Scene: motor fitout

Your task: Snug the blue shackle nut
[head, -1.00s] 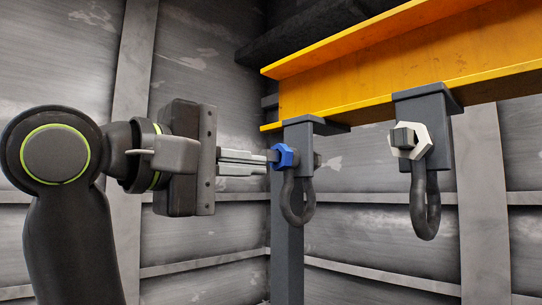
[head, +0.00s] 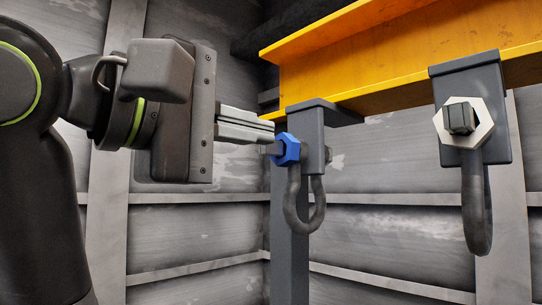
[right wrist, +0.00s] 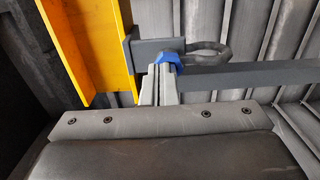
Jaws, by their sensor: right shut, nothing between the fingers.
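The blue nut (head: 287,150) sits on the pin of the left shackle (head: 301,212), against the grey hanger plate (head: 309,134) under the yellow beam. The pin's dark square end (head: 272,149) sticks out to the left of the nut. My right gripper (head: 272,130) is shut and empty. Its fingertips are just left of and slightly above the nut; I cannot tell whether they touch it or the pin. In the right wrist view the fingers (right wrist: 160,84) point at the blue nut (right wrist: 169,58) and cover part of it. My left gripper is not in view.
A second shackle (head: 476,205) with a white nut (head: 480,121) hangs on the right from its own plate. The yellow beam (head: 400,58) runs overhead. A grey post (head: 289,255) stands below the left shackle, with ribbed metal walls behind.

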